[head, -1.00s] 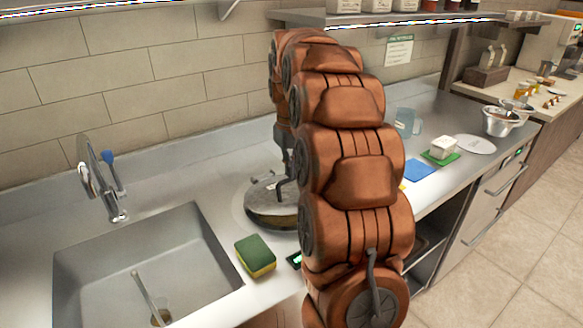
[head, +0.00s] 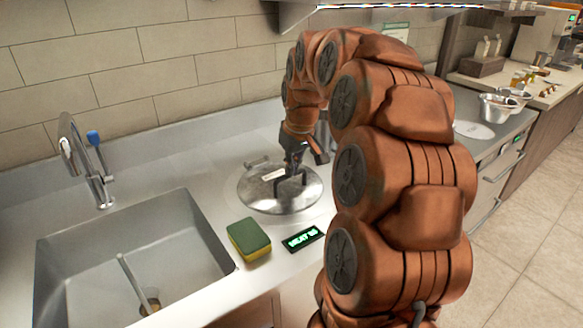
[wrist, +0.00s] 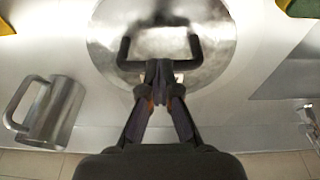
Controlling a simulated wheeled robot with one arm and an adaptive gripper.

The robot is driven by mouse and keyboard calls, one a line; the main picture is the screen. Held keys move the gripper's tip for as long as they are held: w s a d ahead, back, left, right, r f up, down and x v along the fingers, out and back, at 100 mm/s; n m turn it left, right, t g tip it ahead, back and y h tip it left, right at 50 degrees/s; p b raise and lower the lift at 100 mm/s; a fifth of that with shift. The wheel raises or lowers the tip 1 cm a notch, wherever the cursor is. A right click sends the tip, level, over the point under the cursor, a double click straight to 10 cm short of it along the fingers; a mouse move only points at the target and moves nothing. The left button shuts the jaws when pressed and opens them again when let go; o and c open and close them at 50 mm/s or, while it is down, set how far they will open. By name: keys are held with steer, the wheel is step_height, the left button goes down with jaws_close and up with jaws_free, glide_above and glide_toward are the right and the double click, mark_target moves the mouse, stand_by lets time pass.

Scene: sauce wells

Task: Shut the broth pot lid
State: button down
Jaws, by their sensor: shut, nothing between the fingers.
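The broth pot's round metal lid (head: 258,198) lies about level on the counter's right part, just right of the sink. It also fills the upper middle of the wrist view (wrist: 215,35), with a dark U-shaped handle (wrist: 196,46) on it. My gripper (head: 290,176) points down over the lid, beside the handle. In the wrist view my gripper (wrist: 160,68) has its fingers together and empty, overlapping the handle's bar. I cannot tell whether they touch it. The pot body below the lid is hardly visible.
A green and yellow sponge (head: 249,239) and a small lit display (head: 303,238) sit in front of the lid. The sink (head: 130,265) with a faucet (head: 88,165) is at left.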

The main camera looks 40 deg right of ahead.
steer(key=shift+f, duration=0.1)
steer(key=v, duration=1.4)
steer(key=shift+w, duration=0.2)
steer(key=shift+d, duration=0.1)
steer(key=s+a+f+n+g+p, duration=0.15)
steer(key=s+a, duration=0.25)
steer(key=a, duration=0.4)
steer(key=s+a+f+p, duration=0.3)
steer(key=s+a, duration=0.1)
steer(key=a, duration=0.4)
steer(key=s+a+f+g+p, duration=0.1)
steer(key=s+a+f, duration=0.3)
steer(key=s, duration=0.5)
steer(key=s+a+f+g+p, duration=0.2)
steer(key=s+a+f, duration=0.2)
steer(key=s, duration=0.5)
steer(key=shift+f+m, duration=0.45)
steer(key=shift+f, duration=0.05)
